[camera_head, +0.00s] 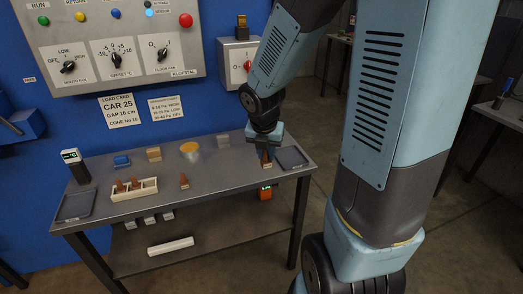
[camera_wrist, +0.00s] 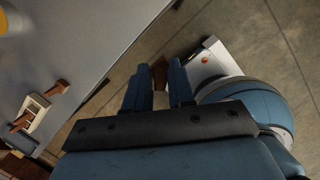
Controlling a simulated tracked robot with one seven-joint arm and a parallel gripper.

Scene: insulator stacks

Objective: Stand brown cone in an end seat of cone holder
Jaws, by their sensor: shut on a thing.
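The pale cone holder (camera_head: 148,187) lies on the left front of the metal table. Brown cones stand in it at its left end (camera_head: 120,186) and near its middle (camera_head: 135,183); its right end shows no cone. Another brown cone (camera_head: 184,181) stands on the table to the right of the holder. My gripper (camera_head: 267,152) is over the right part of the table, shut on a brown cone (camera_head: 266,162). In the wrist view that cone (camera_wrist: 158,72) shows only partly between the fingers. The holder (camera_wrist: 37,108) is at the left edge there.
A dark tray (camera_head: 292,157) lies right of my gripper and another tray (camera_head: 75,205) at the left end. A yellow-topped tub (camera_head: 189,149), a wooden block (camera_head: 153,154), a blue block (camera_head: 121,161) and a meter (camera_head: 75,165) stand along the back. The table middle has free room.

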